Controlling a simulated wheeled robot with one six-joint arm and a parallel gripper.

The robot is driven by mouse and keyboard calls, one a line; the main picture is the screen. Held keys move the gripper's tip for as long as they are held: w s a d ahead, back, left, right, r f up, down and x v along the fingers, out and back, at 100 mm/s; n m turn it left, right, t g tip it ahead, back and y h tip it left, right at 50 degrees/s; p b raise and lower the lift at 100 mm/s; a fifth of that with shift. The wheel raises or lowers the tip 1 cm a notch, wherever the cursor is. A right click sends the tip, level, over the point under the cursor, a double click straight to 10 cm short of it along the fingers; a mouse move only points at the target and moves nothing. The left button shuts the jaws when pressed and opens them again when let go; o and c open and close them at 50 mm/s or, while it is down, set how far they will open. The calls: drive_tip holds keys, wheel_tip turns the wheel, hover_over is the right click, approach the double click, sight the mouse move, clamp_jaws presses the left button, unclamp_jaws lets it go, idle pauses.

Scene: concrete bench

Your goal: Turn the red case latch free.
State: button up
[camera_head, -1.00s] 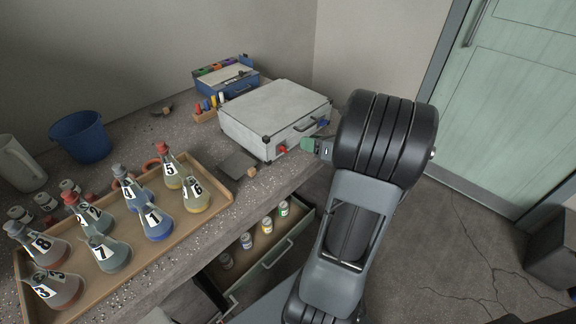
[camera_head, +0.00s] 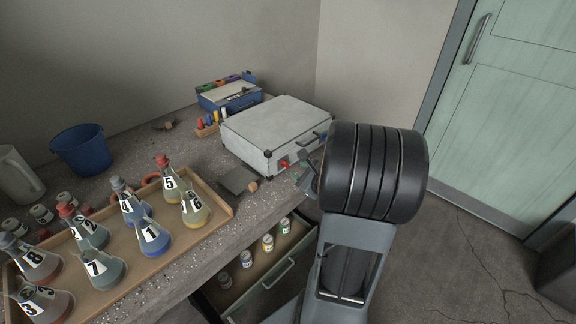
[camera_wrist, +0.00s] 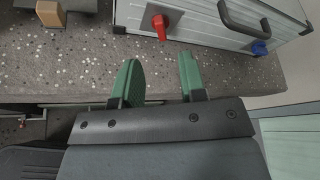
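The white case (camera_head: 277,127) lies closed on the bench, its front with the latches and a dark handle facing the bench edge. The red latch (camera_head: 284,163) is on the left part of that front. In the wrist view the red latch (camera_wrist: 160,26) hangs with its lever pointing down, above and between my fingers. A blue latch (camera_wrist: 260,48) is on the right, past the handle (camera_wrist: 243,18). My gripper (camera_wrist: 160,75) is open and empty, its green fingers apart, in front of the case and not touching the red latch. In the head view my arm hides part of the gripper.
A wooden tray (camera_head: 112,285) with several numbered flasks stands at the left. A scraper-like tool (camera_head: 239,181) lies left of the case. An open drawer (camera_head: 270,284) with small jars is below the bench edge. A blue box (camera_head: 228,94) is behind.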

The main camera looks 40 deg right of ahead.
sight(287, 164)
drive_tip(key=b+x, duration=0.1)
drive_tip(key=x, duration=0.7)
drive_tip(key=shift+c, duration=0.4)
clamp_jaws()
